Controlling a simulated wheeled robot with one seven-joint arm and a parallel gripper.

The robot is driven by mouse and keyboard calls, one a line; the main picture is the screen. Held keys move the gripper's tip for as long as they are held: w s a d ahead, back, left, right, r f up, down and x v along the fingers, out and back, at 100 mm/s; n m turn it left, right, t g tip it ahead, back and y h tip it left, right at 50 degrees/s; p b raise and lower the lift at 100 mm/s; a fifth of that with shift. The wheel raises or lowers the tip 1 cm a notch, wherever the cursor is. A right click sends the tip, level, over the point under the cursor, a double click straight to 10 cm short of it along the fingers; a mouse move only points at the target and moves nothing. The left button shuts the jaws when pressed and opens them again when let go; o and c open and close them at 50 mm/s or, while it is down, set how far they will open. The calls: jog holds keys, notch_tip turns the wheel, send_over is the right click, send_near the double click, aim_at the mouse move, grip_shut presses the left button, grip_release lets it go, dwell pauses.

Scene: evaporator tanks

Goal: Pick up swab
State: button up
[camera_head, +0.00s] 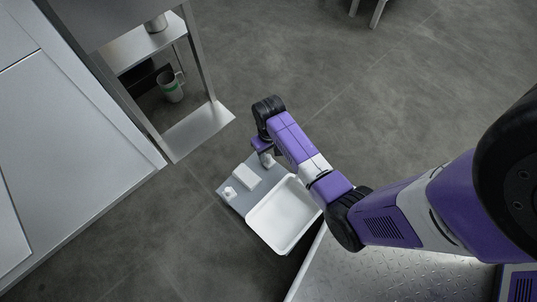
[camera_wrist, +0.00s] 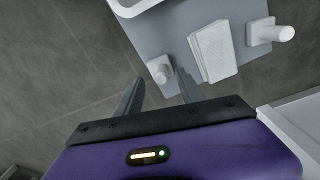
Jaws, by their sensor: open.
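A small white upright piece with a rounded end (camera_wrist: 160,69) stands at the near edge of a grey board (camera_wrist: 180,28). A white stack of flat pads (camera_wrist: 213,50) lies beside it, and a white piece with a cylinder on a square base (camera_wrist: 270,32) stands farther right. I cannot tell for certain which of these is the swab. My gripper (camera_wrist: 160,88) is open and empty, with its two fingers pointing at the small white piece, which appears just beyond and between the tips. In the head view my gripper (camera_head: 265,150) is over the board's far corner, partly hidden by my arm.
A white empty tray (camera_head: 283,215) takes up the right part of the board. A metal shelf (camera_head: 200,130) with a green-banded white mug (camera_head: 171,86) stands at upper left, beside a large grey counter (camera_head: 70,150). Open grey floor lies around.

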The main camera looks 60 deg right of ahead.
aim_at(269, 156)
notch_tip(269, 156, down, 4)
jog(key=shift+r+b, duration=0.25)
jog(key=shift+b, duration=0.65)
jog(key=shift+a, duration=0.1)
grip_shut()
jog(key=shift+r, duration=0.15)
notch_tip(269, 156, up, 20)
jog(key=p, duration=1)
jog(key=c, duration=0.7)
grip_release()
grip_shut()
